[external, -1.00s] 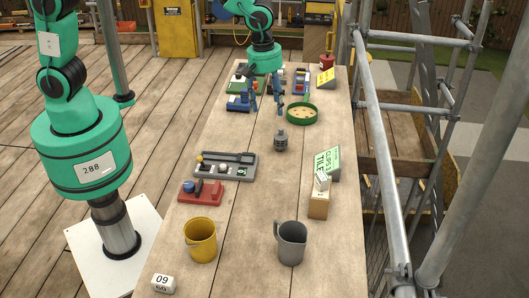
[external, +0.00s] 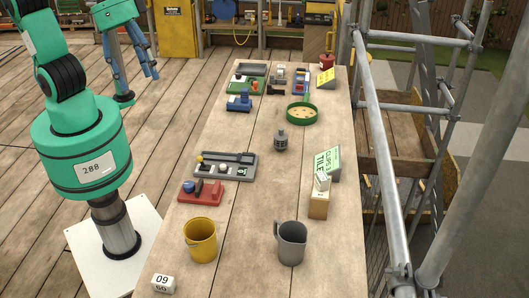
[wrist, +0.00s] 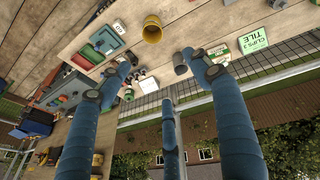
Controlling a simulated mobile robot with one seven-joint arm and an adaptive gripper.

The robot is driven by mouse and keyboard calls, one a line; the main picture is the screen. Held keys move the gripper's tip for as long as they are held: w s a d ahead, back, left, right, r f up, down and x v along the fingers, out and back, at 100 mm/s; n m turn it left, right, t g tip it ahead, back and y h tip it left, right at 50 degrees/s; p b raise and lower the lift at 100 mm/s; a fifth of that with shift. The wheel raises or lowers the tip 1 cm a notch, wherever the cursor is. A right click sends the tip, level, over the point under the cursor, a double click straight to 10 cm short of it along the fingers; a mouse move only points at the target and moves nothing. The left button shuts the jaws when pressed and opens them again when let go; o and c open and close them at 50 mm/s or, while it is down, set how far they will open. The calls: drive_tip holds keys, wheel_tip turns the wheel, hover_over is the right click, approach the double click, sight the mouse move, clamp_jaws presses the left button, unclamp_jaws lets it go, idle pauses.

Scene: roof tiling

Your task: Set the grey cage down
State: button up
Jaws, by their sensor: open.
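The grey cage (external: 281,140), a small dark grey canister-like piece, stands upright on the middle of the wooden table (external: 262,190) in the external view. Nothing touches it. My gripper (external: 142,84) is raised over the deck left of the table, well away from the cage. Its blue fingers are spread and empty. In the wrist view the fingers of my gripper (wrist: 160,76) are wide apart with nothing held between them. I cannot pick out the cage for certain in the wrist view.
A green round tray (external: 302,114) stands behind the cage, and a grey parts tray (external: 225,165) is to its left. A green tile-clips sign (external: 327,162) is to its right. A yellow bucket (external: 201,240) and a grey jug (external: 292,243) stand at the front. Scaffold poles (external: 381,150) line the right side.

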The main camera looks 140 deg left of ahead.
drive_tip(key=s+d+r+m+t+h, duration=0.1)
drive_tip(key=s+d+m, duration=1)
drive_tip(key=s+d, duration=0.2)
drive_tip(key=shift+s+d+t, duration=0.2)
drive_tip(key=shift+d+t, duration=0.2)
drive_tip(key=shift+d, duration=0.2)
wheel_tip(320, 180, down, 6)
drive_tip(key=b, duration=0.6)
drive_tip(key=shift+f, duration=0.15)
idle(0.3)
